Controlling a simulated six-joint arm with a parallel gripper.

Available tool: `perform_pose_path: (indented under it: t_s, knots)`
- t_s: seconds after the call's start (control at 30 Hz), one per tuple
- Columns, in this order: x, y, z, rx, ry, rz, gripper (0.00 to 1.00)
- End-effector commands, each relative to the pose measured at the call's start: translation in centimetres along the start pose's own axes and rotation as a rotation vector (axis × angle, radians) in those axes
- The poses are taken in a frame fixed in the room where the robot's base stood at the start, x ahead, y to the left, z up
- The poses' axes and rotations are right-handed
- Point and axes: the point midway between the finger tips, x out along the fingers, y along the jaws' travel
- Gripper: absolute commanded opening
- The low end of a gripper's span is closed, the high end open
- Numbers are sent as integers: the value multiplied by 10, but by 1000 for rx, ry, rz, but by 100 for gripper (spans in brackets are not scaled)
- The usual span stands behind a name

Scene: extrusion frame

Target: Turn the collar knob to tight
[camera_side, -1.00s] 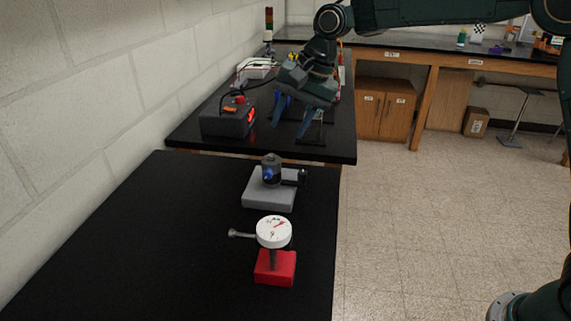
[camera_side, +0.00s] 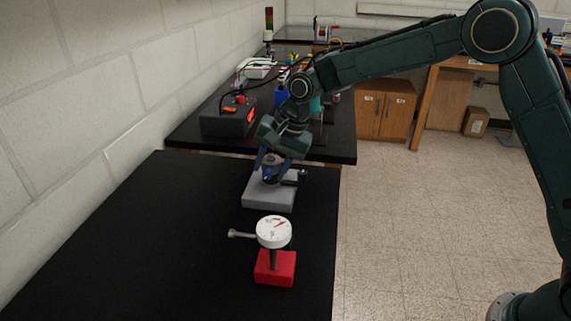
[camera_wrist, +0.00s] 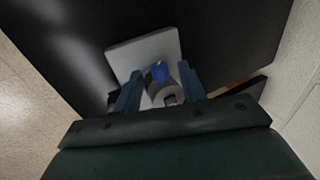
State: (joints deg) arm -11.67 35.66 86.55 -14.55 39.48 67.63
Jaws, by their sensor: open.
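A round grey upright piece with a blue part (camera_side: 267,174) on its side stands on a grey block (camera_side: 268,195) on the near black table. It looks like the collar knob, though no tight mark can be read.
A white dial gauge (camera_side: 274,232) on a red base (camera_side: 274,268) stands in front, its grey stem pointing left. A grey box with a red light (camera_side: 228,117) sits on the far table. The near table's left side is clear.

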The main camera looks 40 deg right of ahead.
Motion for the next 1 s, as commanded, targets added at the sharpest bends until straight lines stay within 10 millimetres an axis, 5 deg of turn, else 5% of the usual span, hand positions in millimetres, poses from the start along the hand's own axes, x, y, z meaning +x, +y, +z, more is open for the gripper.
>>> perform_pose_path:
  t_s: [0.33, 0.57, 1.0]
  knots:
    - [3, 0, 0, 0, 0, 0, 41]
    - [2, 0, 0, 0, 0, 0, 0]
    - [2, 2, 0, 2, 1, -40, 0]
